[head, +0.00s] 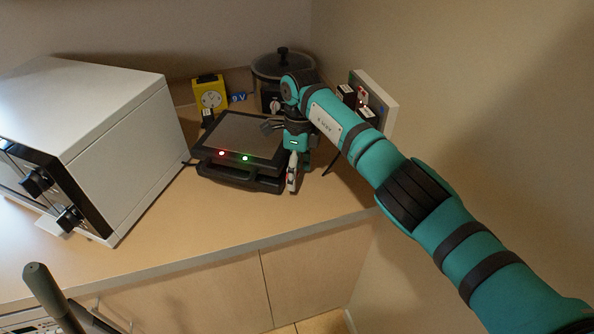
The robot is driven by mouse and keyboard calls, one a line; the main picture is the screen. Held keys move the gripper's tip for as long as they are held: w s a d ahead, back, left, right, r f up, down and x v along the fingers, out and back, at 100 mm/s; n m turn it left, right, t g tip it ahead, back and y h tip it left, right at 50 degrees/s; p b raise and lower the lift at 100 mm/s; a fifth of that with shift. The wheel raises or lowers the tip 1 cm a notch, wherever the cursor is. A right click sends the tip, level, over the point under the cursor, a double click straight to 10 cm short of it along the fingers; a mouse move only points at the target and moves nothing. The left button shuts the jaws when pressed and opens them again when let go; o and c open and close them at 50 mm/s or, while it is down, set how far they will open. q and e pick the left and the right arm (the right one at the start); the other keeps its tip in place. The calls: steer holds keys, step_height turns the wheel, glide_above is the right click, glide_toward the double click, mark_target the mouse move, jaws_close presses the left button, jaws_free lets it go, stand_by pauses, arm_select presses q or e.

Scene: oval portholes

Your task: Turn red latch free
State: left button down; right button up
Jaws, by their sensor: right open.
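No red latch shows clearly. A black contact grill (235,140) with a flat lid stands on the counter, with a red light and a green light on its front edge. My right arm comes in from the right, and my right gripper (293,178) points down beside the grill's right front corner. It is open and nothing shows held in it. A small reddish spot shows near its fingers, too small to tell what it is. I cannot tell whether the gripper touches the grill. The arm hides part of the counter behind. My left gripper is not in view.
A white oven (95,120) with black knobs stands at left. Behind the grill are a yellow socket box (209,93) and a dark lidded cooker (270,72). A white wall panel (384,92) with dark plugs is at right. The front counter (215,220) is clear.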

step_height(320, 180, up, 12)
steer(key=w, duration=0.1)
steer(key=shift+w+d, duration=0.2)
steer(key=shift+f, duration=0.1)
